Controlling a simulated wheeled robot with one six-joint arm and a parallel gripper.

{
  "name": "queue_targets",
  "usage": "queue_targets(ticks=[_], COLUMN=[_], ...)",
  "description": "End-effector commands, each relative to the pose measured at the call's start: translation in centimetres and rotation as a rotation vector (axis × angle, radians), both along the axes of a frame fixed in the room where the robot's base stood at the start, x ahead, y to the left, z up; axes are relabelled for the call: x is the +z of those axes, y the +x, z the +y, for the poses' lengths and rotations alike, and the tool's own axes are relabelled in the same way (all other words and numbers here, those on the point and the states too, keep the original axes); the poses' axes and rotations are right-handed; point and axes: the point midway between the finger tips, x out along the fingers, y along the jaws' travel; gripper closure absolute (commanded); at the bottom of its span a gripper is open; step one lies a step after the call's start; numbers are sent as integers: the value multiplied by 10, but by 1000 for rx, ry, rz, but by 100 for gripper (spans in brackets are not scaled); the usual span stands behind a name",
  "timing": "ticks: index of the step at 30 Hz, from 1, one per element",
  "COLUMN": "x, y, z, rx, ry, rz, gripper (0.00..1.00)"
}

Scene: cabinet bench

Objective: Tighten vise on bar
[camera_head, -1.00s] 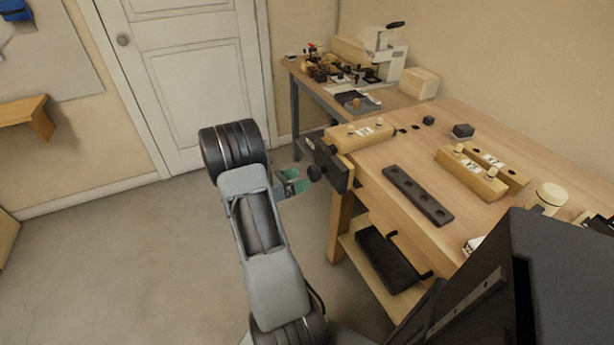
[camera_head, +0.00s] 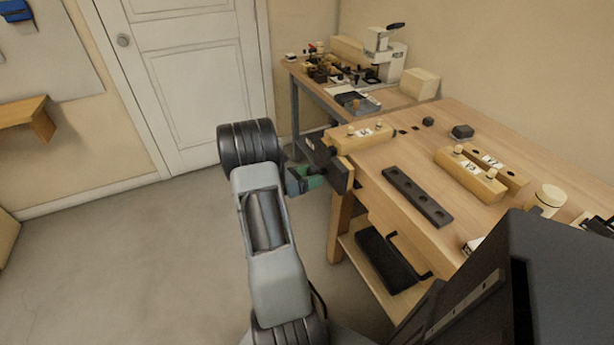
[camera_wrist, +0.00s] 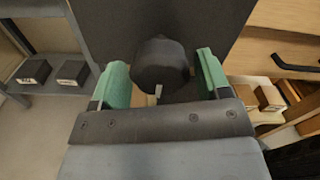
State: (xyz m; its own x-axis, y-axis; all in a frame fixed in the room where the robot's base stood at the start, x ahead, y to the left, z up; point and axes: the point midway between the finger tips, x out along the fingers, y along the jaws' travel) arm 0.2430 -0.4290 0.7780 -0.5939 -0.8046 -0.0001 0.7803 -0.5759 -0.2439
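The vise (camera_head: 328,165) is a dark block with a front plate on the near left edge of the workbench. Its round black knob (camera_wrist: 160,62) sits in front of the dark plate in the wrist view. My gripper (camera_head: 306,181) has green fingers; in the wrist view my gripper (camera_wrist: 162,80) is open, one finger on each side of the knob, with small gaps showing. A pale wooden bar with pegs and a label (camera_head: 360,135) lies on the bench just behind the vise. I cannot tell whether the jaws touch it.
A dark bar with holes (camera_head: 417,196) lies on the workbench (camera_head: 400,240). Two labelled wooden blocks (camera_head: 470,176) and a pale cylinder (camera_head: 547,198) stand further right. A black tray (camera_head: 388,262) is on the lower shelf. A second table with a white machine (camera_head: 385,55) stands behind.

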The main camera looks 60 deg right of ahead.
Motion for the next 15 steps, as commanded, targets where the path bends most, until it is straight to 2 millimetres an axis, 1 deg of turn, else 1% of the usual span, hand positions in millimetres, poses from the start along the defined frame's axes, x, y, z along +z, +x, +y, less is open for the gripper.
queue_targets(ticks=[1, 2, 10, 15], x=[0, 0, 0, -1], y=[0, 0, 0, 0], z=[0, 0, 0, 0], rx=[0, 0, 0, 0], ry=[0, 0, 0, -5], rz=[0, 0, 0, -7], gripper=[35, 38, 63, 64])
